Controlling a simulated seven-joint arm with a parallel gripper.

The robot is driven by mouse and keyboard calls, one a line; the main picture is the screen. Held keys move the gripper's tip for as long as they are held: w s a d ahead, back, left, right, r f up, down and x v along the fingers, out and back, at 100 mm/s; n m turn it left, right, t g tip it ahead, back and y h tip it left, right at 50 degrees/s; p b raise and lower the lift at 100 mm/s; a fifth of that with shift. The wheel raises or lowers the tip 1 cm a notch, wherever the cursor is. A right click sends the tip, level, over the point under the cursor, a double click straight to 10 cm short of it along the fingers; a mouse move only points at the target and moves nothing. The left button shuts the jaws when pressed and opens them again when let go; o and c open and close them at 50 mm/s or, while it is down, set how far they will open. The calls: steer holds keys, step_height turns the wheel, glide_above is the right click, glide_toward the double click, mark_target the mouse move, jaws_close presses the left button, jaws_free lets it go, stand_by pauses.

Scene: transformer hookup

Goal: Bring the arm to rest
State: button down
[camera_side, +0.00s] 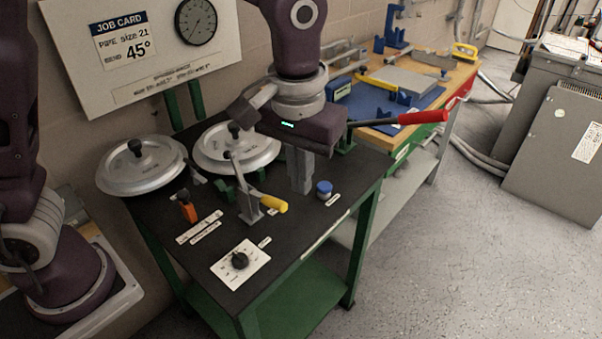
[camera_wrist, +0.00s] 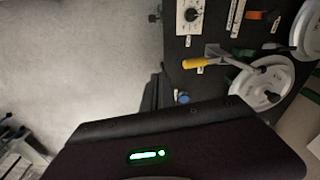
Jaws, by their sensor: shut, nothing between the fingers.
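My gripper (camera_side: 300,186) points down over the black-topped bench (camera_side: 300,236), with its fingers shut and nothing between them. In the side view its tips are close above the bench top, left of a small blue-capped part (camera_side: 324,188); I cannot tell whether they touch the bench. The blue cap also shows in the wrist view (camera_wrist: 183,98), where the dark gripper body hides most of the lower picture. My arm (camera_side: 296,45) comes down from above the bench.
A yellow-handled lever (camera_side: 272,203), an orange part (camera_side: 187,208), two round discs (camera_side: 142,165) and a dial plate (camera_side: 240,263) are on the bench. A red-handled lever (camera_side: 422,117) reaches right. A job card board (camera_side: 135,50) stands behind. Open floor (camera_side: 450,260) lies to the right.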

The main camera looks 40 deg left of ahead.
steer(key=s+a+r+t, duration=0.2)
steer(key=s+a+r, duration=0.4)
steer(key=a+r, duration=0.1)
steer(key=s+a+m+t, duration=0.2)
steer(key=s+a, duration=0.4)
steer(key=s, duration=0.5)
steer(key=shift+s+a+f+t, duration=0.15)
steer(key=shift+s+f+t, duration=0.15)
steer(key=shift+f, duration=0.05)
steer(key=c, duration=2.1)
jaws_free()
